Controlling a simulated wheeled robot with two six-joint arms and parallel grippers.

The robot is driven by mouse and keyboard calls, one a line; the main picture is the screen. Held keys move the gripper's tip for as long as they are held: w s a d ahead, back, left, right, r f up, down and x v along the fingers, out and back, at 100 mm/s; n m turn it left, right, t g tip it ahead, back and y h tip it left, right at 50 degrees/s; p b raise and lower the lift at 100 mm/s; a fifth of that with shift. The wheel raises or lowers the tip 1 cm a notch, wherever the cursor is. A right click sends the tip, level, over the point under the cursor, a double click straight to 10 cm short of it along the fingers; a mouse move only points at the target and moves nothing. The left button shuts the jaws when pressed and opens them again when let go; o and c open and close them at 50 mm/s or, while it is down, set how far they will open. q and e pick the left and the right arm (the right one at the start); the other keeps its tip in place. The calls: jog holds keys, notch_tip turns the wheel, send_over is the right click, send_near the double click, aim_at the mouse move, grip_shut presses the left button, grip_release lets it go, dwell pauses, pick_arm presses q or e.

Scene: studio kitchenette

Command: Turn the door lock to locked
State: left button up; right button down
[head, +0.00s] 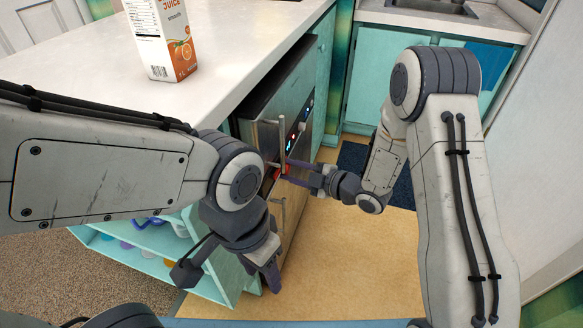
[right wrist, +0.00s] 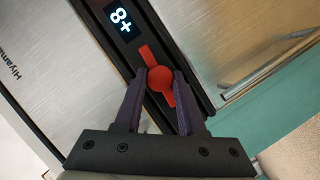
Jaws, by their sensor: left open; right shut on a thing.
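The door lock is a red round knob with a flat bar through it (right wrist: 160,78), on the dark strip of a steel-fronted appliance (right wrist: 62,75). In the right wrist view the bar runs from upper left to lower right. In the head view only a small patch of red shows by my fingers. My right gripper (right wrist: 159,80) has one dark finger on each side of the knob and is shut on it. My left gripper (head: 265,270) is open and empty, low in front of the cabinet and apart from the lock.
A lit display (right wrist: 122,18) sits beside the lock on the strip. A vertical bar handle (head: 283,140) stands out close to my right gripper. An orange juice carton (head: 165,45) stands on the white counter (head: 105,75). Open teal shelves (head: 150,245) are at lower left. The tan floor (head: 340,260) is clear.

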jog(key=m+g+p, duration=0.1)
jog(key=m+p, duration=0.1)
jog(key=p, duration=0.1)
jog(key=m+g+p, duration=0.1)
jog(key=m+p, duration=0.1)
jog(key=p, duration=0.2)
jog(key=m+g+p, duration=0.2)
jog(key=p, duration=0.1)
jog(key=shift+w+d+r, duration=0.1)
jog(key=shift+w+r, duration=0.1)
jog(key=shift+r, duration=0.15)
jog(key=shift+m+p, duration=0.4)
jog(key=shift+p, duration=0.25)
jog(key=shift+f+m+g+y+p, duration=0.1)
jog(key=shift+m+g+y+p, duration=0.2)
jog(key=shift+m+g+p, duration=0.35)
jog(key=shift+w+f+m+g+y, duration=0.1)
jog(key=shift+m+g+y, duration=0.2)
jog(key=shift+m+g, duration=0.2)
jog(key=shift+f+m+g+y+p, duration=0.15)
jog(key=shift+m+g+y+p, duration=0.25)
jog(key=shift+m+g, duration=0.65)
jog(key=shift+w+m+t, duration=0.1)
jog(key=shift+m+t, duration=0.2)
jog(key=shift+m, duration=0.1)
jog(key=c, duration=0.5)
grip_release()
jog(key=shift+d, duration=0.1)
